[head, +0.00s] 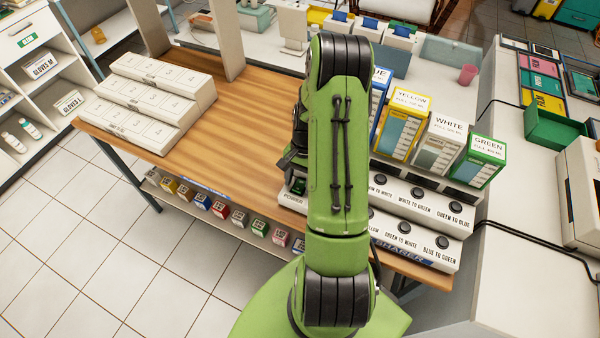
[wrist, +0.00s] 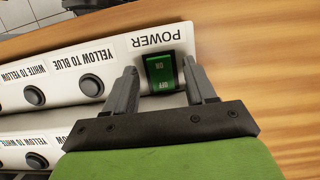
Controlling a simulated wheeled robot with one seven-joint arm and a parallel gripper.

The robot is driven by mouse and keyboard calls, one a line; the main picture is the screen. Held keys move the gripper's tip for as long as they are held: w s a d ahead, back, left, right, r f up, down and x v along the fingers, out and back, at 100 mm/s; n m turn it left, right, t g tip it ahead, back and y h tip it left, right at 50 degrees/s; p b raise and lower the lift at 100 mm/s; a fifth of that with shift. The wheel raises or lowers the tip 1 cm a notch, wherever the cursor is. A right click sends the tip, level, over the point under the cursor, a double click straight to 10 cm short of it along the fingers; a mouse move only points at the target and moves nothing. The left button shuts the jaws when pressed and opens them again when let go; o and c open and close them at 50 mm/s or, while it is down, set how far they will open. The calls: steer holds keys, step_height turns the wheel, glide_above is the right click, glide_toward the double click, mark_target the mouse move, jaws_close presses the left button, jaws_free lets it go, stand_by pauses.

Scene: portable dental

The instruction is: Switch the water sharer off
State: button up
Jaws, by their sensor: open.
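The water sharer (head: 412,232) is a white stepped panel with round black buttons on the wooden table, partly hidden behind my green arm. Its green power switch (wrist: 161,72), marked ON and OFF, shows upside down in the wrist view. The switch also shows in the head view (head: 296,186), just left of my arm. My gripper (wrist: 159,68) is open and empty. Its two fingers point at the switch, one on either side of it in the picture. I cannot tell whether either finger touches the panel. In the head view the gripper is mostly hidden by my arm.
Labelled containers, yellow (head: 402,118), white (head: 440,145) and green (head: 480,160), stand on the sharer. White stepped boxes (head: 150,97) sit at the table's left. Small coloured boxes (head: 220,209) line the shelf below. Bare wood (head: 245,110) lies between the white boxes and my arm.

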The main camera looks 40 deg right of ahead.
steer(key=p+v, duration=0.2)
steer(key=v, duration=1.3)
steer(key=shift+r, duration=0.3)
steer(key=shift+d, duration=0.1)
steer(key=a+r+n+t+h, duration=0.25)
steer(key=a+r+n, duration=0.35)
steer(key=a+r, duration=0.7)
steer(key=s+a+r+n+t, duration=0.3)
steer(key=s+a+n, duration=0.5)
steer(key=s+a, duration=0.3)
steer(key=shift+s+t, duration=0.55)
steer(key=shift+s, duration=0.2)
